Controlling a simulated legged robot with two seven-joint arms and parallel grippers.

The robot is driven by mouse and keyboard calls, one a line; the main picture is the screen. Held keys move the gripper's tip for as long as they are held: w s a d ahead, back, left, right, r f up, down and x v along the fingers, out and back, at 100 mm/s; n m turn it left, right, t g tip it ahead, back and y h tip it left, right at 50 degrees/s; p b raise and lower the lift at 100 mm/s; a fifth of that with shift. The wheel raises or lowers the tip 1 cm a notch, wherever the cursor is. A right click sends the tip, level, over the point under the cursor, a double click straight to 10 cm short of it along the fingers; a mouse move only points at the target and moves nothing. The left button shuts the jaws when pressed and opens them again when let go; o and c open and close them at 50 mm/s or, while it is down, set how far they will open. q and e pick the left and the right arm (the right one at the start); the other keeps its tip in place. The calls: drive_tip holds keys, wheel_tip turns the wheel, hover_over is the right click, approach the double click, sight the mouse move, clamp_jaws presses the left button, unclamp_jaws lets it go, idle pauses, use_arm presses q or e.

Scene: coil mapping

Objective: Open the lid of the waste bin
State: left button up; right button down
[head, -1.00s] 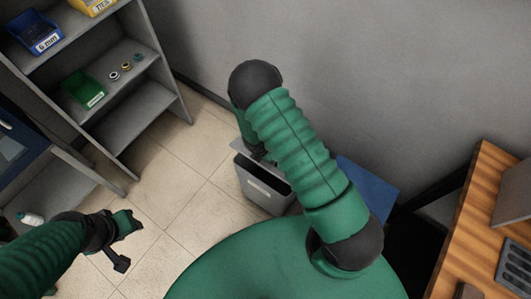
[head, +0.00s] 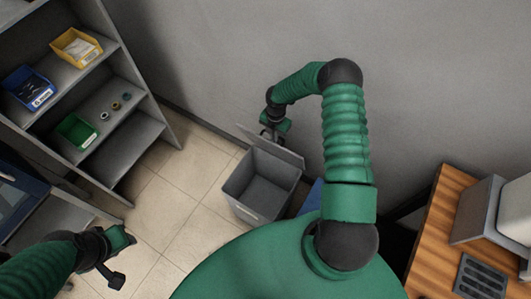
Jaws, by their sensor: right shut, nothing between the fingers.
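My left gripper (head: 121,260) is open and empty at the lower left, well away from the bin.
A grey shelf unit (head: 150,125) at the left holds blue (head: 28,88), yellow (head: 76,47) and green (head: 76,132) bins. A wooden table (head: 431,235) stands at the right. The grey wall is close behind the bin. Floor left of the bin is clear.

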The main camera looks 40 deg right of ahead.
drive_tip(key=w+d+b, duration=0.4)
drive_tip(key=d+b, duration=0.2)
drive_tip(key=d, duration=0.4)
drive_tip(key=shift+w+r, duration=0.15)
drive_tip(key=shift+r, duration=0.25)
drive_tip(key=shift+d, duration=0.2)
